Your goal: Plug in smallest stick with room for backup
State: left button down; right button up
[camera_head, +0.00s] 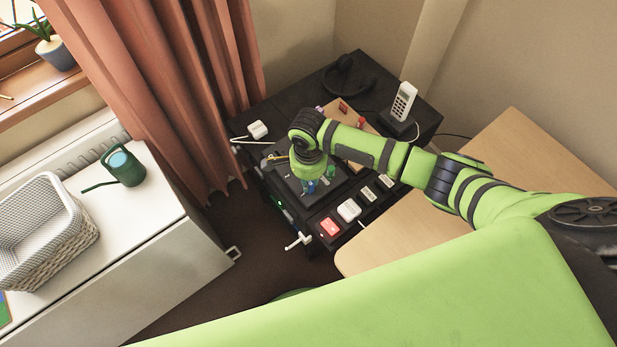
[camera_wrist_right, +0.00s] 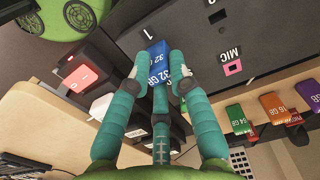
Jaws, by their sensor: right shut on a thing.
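My right gripper (camera_wrist_right: 157,84) is shut on a blue stick (camera_wrist_right: 155,58) marked 32 GB. The stick lies between the teal fingertips, close to the face of a dark computer case (camera_wrist_right: 200,40), just under a white "1". Its far end is hard to see, so I cannot tell whether it is in a port. In the head view my right gripper (camera_head: 313,185) is over the dark case on the desk. A green stick (camera_wrist_right: 237,119) marked 64 GB, an orange stick (camera_wrist_right: 273,105) marked 16 GB and a purple stick (camera_wrist_right: 307,91) stand in a row. My left gripper is not in view.
A pink MIC socket (camera_wrist_right: 233,68) is on the case face. A phone (camera_head: 403,101) and headphones (camera_head: 348,76) are at the back. A pale wooden table (camera_head: 500,150) is at right.

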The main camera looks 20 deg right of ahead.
jog(key=o, duration=1)
jog(key=shift+c, duration=0.2)
jog(key=shift+r, duration=0.15)
notch_tip(320, 180, up, 12)
